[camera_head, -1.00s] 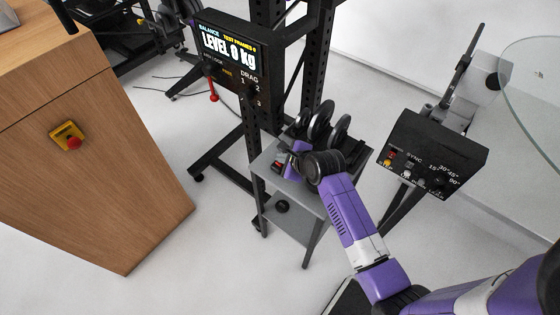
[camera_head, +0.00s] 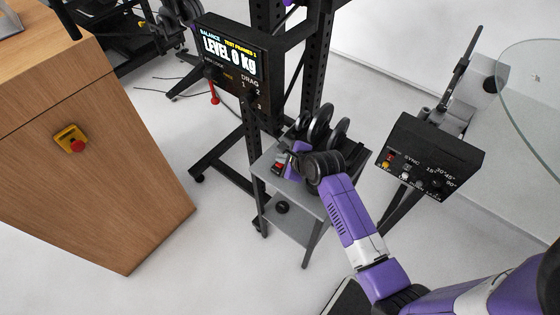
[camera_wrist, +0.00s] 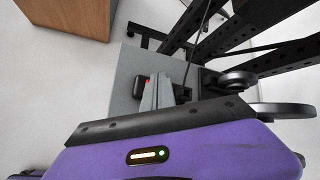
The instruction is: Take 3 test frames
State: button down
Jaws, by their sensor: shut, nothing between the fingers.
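My gripper (camera_head: 284,165) is shut and empty at the small grey cart's top (camera_head: 262,168). In the wrist view its fingertips (camera_wrist: 157,80) are at a small black device with a red button (camera_wrist: 182,93). The fingers cover part of this device, and I cannot tell whether they touch the button. The device's red part (camera_head: 277,167) also shows in the head view. The display (camera_head: 230,52) on the black post reads "LEVEL 0 kg", with a small yellow line "TEST FRAMES 1" above.
Black weight discs (camera_head: 320,124) stand at the back of the cart, close to my wrist. A tilted black control box (camera_head: 430,158) with knobs is at the right. A wooden cabinet (camera_head: 120,190) with a red-and-yellow stop button (camera_head: 71,139) is at the left. A glass edge (camera_head: 510,90) is upper right.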

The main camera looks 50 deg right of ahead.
aim_at(282, 166)
jog(key=shift+r, duration=0.2)
notch_tip(282, 166, up, 5)
jog(key=p, duration=0.5)
jog(key=shift+f, duration=0.1)
dwell(0.9)
